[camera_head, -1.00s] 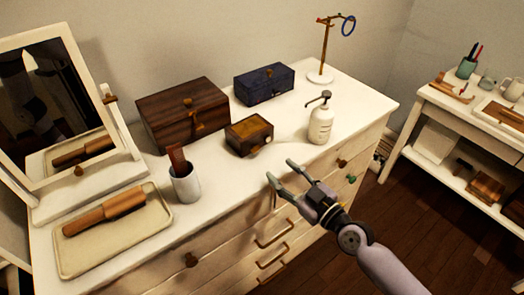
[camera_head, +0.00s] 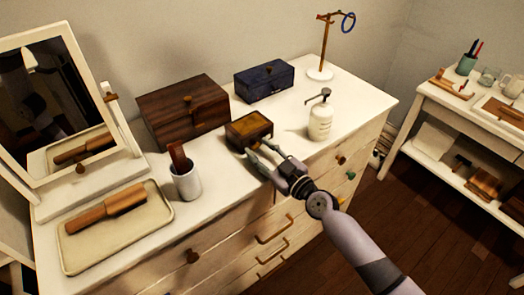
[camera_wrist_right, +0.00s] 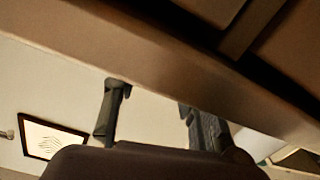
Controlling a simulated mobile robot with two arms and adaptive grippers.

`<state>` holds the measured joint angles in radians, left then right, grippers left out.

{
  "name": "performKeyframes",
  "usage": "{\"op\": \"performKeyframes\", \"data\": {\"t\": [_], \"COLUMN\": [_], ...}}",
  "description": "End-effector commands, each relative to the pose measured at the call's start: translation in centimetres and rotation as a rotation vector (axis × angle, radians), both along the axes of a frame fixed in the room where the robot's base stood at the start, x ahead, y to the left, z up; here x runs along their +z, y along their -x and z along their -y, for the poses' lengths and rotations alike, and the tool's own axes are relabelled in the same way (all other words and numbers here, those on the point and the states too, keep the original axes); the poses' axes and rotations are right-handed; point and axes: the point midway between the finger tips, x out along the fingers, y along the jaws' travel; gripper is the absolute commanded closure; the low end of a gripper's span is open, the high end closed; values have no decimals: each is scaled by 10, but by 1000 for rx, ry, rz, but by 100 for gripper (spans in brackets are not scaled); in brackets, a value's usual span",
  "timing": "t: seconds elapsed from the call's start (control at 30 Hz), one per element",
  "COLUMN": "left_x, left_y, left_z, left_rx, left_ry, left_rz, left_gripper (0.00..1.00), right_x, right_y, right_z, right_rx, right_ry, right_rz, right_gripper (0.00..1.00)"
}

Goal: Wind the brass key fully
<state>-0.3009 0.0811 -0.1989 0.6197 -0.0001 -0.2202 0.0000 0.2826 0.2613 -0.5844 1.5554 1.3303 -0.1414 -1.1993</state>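A small brown box with an amber top (camera_head: 249,126) sits on the white dresser top (camera_head: 222,185). My right gripper (camera_head: 258,150) is at the front of this box, its two fingers apart. In the right wrist view the fingers (camera_wrist_right: 152,100) also stand apart, with nothing clearly between them. I cannot make out the brass key now; the box's front is largely hidden by the fingers. Whether the fingers touch the box I cannot tell. My left gripper is not in view.
A white pump bottle (camera_head: 320,122) stands right of the small box. A larger dark wooden box (camera_head: 185,112) and a blue box (camera_head: 264,82) are behind it. A white cup (camera_head: 186,182) and a tray with a brush (camera_head: 72,262) are at left.

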Motion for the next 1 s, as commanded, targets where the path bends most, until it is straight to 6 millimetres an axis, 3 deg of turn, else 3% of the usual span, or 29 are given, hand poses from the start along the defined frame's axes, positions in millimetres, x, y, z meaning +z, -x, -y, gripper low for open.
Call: {"op": "performKeyframes", "data": {"t": [0.53,1.0], "left_x": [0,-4], "left_y": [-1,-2], "left_z": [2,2], "left_rx": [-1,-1], "left_ry": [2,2], "left_rz": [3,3], "left_gripper": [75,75], "right_x": [0,-1], "right_y": [0,0], "right_z": [0,1], "right_rx": [0,-1], "right_ry": [0,-74], "right_rz": [0,-59], "right_gripper": [100,100]}}
